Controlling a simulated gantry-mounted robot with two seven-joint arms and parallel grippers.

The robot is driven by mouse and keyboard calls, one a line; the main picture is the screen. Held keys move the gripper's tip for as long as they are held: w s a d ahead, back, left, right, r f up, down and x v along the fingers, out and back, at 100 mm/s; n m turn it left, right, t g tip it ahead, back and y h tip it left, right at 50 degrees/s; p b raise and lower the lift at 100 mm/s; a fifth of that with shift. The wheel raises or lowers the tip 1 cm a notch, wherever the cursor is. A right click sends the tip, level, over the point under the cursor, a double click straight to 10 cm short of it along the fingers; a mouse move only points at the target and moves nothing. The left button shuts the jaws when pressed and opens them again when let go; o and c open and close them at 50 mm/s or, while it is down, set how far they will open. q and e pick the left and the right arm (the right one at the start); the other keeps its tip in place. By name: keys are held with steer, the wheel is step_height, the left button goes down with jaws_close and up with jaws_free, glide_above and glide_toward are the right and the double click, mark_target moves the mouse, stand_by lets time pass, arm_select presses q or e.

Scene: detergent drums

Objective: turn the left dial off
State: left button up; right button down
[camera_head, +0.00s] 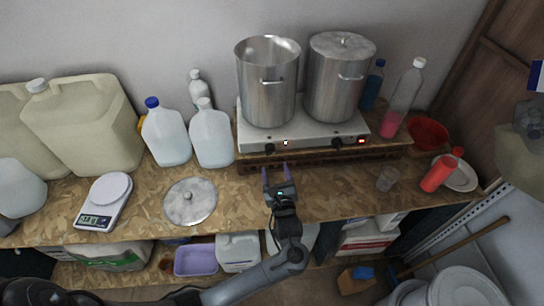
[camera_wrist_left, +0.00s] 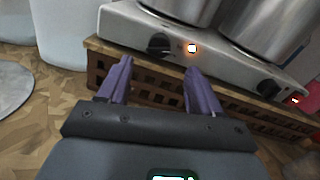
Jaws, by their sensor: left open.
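The left dial (camera_head: 270,148) is a black knob on the front of a silver two-burner hot plate (camera_head: 302,141). It also shows in the left wrist view (camera_wrist_left: 158,44), with a glowing white-orange light (camera_wrist_left: 192,48) just right of it. The right dial (camera_head: 337,142) has a red light (camera_head: 361,141) beside it. My left gripper (camera_head: 276,170) is open and empty, in front of and slightly below the left dial, apart from it. In the left wrist view its two purple fingers (camera_wrist_left: 158,72) point toward the hot plate. I do not see my right gripper.
A lidless pot (camera_head: 268,90) and a lidded pot (camera_head: 338,85) stand on the hot plate, which rests on a brown slatted crate (camera_wrist_left: 150,88). Jugs (camera_head: 212,135) stand to the left. A pot lid (camera_head: 190,201) and a scale (camera_head: 104,201) lie on the wooden bench.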

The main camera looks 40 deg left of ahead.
mark_target(271, 151)
arm_select(q)
steer(key=b+x, duration=0.1)
steer(key=x, duration=0.7)
steer(key=c, duration=1)
steer(key=shift+r+n+p, duration=0.25)
steer(key=shift+n+p, duration=0.95)
steer(key=shift+p, duration=0.1)
steer(key=shift+c, duration=0.2)
steer(key=n+p, duration=0.2)
steer(key=n, duration=0.1)
steer(key=shift+n+h+p, duration=0.3)
steer(key=n+p, duration=0.1)
steer(key=n, duration=0.2)
steer(key=shift+a+f, duration=0.1)
steer(key=n+p, duration=0.1)
steer(key=n, duration=0.3)
steer(key=shift+n, duration=0.4)
